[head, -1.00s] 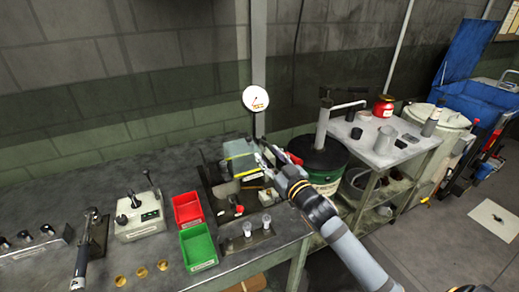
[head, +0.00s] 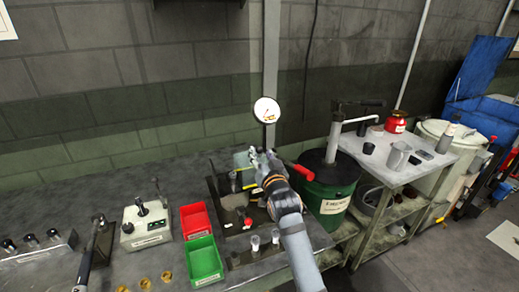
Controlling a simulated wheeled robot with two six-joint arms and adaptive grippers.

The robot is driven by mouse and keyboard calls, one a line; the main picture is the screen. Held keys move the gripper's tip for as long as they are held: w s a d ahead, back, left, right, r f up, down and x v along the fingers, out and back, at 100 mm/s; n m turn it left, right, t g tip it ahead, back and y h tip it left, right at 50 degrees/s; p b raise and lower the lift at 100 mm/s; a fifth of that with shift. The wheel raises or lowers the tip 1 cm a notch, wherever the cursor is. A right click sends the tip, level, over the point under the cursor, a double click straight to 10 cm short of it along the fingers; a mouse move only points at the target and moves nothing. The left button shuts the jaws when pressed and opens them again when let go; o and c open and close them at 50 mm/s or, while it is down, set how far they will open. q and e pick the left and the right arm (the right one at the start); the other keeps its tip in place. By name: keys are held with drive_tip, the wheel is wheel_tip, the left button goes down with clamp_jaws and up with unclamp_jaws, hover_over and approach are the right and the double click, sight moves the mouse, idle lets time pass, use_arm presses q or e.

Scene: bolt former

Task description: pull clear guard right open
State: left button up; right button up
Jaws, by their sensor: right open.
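The bolt former (head: 222,192) sits on the bench in the middle of the head view, with a grey block at its back and a dark base. A small panel with a yellow edge, apparently the clear guard (head: 248,186), is on its right part, beside and below my right gripper. My right gripper (head: 262,157) is open over the machine's back right side, close to the guard. I cannot tell whether its fingers touch the guard. The gripper and forearm hide part of the machine's right side.
A red handle (head: 303,172) sticks out right of my wrist. A round gauge (head: 267,110) stands behind the machine. A green drum (head: 328,195) and a cart (head: 405,170) stand to the right.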

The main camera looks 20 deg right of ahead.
sight(261, 152)
drive_tip(key=shift+w+d, duration=0.2)
drive_tip(key=shift+w, duration=1.35)
clamp_jaws()
